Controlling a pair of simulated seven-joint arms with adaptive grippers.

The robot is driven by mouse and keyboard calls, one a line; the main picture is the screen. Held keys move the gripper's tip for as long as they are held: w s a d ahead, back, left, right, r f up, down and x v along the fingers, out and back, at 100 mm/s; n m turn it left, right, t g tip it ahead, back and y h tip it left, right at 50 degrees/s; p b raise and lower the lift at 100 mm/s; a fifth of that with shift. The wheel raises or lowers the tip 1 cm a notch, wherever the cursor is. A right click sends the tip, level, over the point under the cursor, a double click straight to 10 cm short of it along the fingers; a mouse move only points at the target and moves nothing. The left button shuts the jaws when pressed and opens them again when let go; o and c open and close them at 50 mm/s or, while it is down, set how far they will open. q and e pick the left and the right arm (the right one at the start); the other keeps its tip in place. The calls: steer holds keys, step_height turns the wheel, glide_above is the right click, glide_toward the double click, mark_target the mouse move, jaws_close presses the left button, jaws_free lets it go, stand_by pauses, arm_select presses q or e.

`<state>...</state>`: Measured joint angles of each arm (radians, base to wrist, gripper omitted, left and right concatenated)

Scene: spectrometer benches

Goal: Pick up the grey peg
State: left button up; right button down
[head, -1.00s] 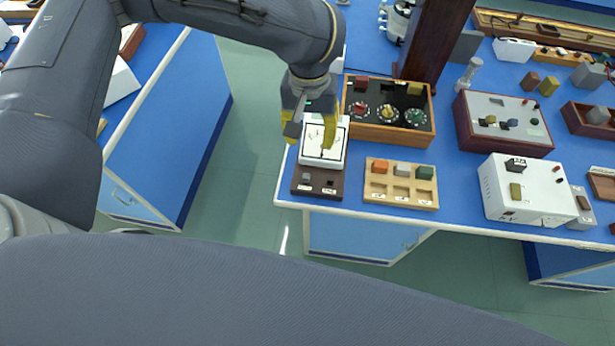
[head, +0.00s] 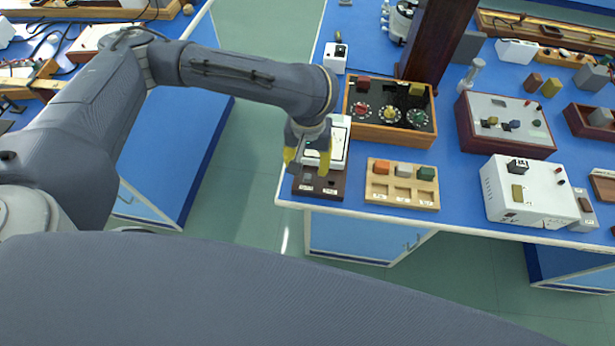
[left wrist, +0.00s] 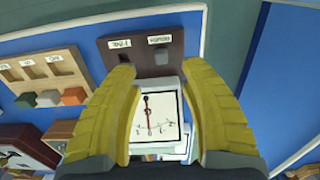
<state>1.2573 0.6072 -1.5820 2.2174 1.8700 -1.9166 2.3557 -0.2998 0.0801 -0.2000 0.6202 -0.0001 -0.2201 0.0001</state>
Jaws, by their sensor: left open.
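The grey peg (left wrist: 161,55) stands in the left hole of a dark brown two-hole block (head: 320,194) at the near left corner of the blue table; the other hole looks empty. My left gripper (head: 306,169) is open and empty, its yellow fingers pointing down just above the block. In the left wrist view the fingers (left wrist: 158,70) are spread, with the peg slightly ahead between the tip lines and apart from both. In the head view the peg (head: 307,178) shows small between the fingers. My right gripper is not in view.
A white dial meter (left wrist: 155,118) stands right behind the block, under the gripper. A wooden tray (head: 402,200) with orange, grey and green blocks is to the right. A wooden box with knobs (head: 390,133) stands behind it. The table's front edge is close.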

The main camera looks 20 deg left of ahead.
mark_target(307, 178)
arm_select(q)
steer(key=shift+s+a+f, duration=0.1)
steer(key=shift+f, duration=1.05)
steer(key=shift+s+f, duration=0.1)
steer(key=shift+f, duration=1.05)
steer(key=shift+w+f, duration=0.1)
steer(key=shift+f, duration=1.05)
jaws_close()
